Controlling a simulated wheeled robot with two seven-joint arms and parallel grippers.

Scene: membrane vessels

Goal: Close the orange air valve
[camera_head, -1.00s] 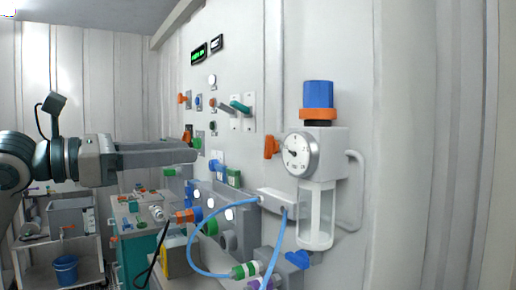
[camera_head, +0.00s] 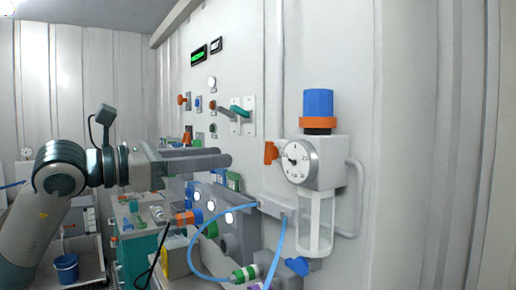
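The orange air valve appears to be the small orange handle (camera_head: 270,152) on the left side of the air unit, beside its round gauge (camera_head: 299,161). The air unit has a blue knob (camera_head: 318,102) with an orange collar on top and a clear bowl (camera_head: 315,222) below. My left gripper (camera_head: 225,157) comes in from the left with its two long grey fingers pointing right, towards the orange handle. The fingers look parted and empty. Their tips look short of the handle in the picture; the depth between them is hard to judge. My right gripper is not in view.
A wall panel with switches and a teal lever (camera_head: 240,112) is behind the fingers. Below are grey fittings with white round faces (camera_head: 229,218), a blue hose (camera_head: 190,251) and a blue valve handle (camera_head: 297,265). A blue bucket (camera_head: 66,268) stands at lower left.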

